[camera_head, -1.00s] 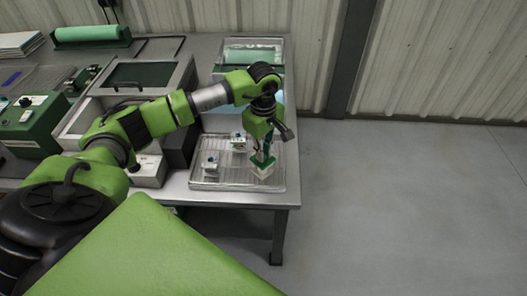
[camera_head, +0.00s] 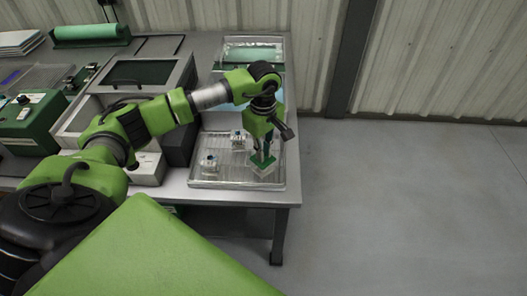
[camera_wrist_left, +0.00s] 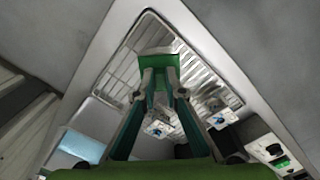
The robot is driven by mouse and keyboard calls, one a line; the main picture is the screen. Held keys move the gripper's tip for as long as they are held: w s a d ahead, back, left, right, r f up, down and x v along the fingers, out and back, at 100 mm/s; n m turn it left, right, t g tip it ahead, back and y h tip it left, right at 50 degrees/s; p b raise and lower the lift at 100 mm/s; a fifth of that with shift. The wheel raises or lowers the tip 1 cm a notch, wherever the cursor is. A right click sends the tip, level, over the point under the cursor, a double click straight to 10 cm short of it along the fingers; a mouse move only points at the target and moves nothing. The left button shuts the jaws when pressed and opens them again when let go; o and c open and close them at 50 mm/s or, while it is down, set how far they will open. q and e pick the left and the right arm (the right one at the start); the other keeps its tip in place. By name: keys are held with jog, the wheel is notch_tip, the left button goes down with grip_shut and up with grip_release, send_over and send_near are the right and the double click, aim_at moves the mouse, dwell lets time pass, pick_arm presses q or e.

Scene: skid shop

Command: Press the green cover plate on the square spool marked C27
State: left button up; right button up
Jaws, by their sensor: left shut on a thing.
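My left gripper (camera_head: 264,153) points down over the right front part of a wire-rack tray (camera_head: 208,184). Its fingers are shut on the green cover plate (camera_head: 263,161), which also shows at the fingertips in the left wrist view (camera_wrist_left: 156,53). A pale square spool (camera_head: 264,172) is directly beneath the plate; I cannot tell if they touch all round. Two other pale spools stand on the rack, one at the front left (camera_head: 208,165) and one farther back (camera_head: 238,141). No C27 mark is legible. My right gripper is not in view.
The tray lies near the right end of a grey bench (camera_head: 205,128). A dark block (camera_head: 181,143) and an open-topped case (camera_head: 160,72) stand left of it. A clear tray with green material (camera_head: 253,52) is behind. Open floor (camera_head: 400,210) lies to the right.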

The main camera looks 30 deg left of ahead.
pick_arm(q)
jog(key=shift+f+b, duration=0.2)
jog(key=shift+b, duration=0.1)
dwell(0.4)
jog(key=o, duration=0.8)
jog(key=shift+o, duration=0.2)
jog(key=o, duration=0.4)
jog(key=shift+r, duration=0.15)
jog(key=shift+r+p, duration=2.35)
jog(key=shift+r, duration=1.55)
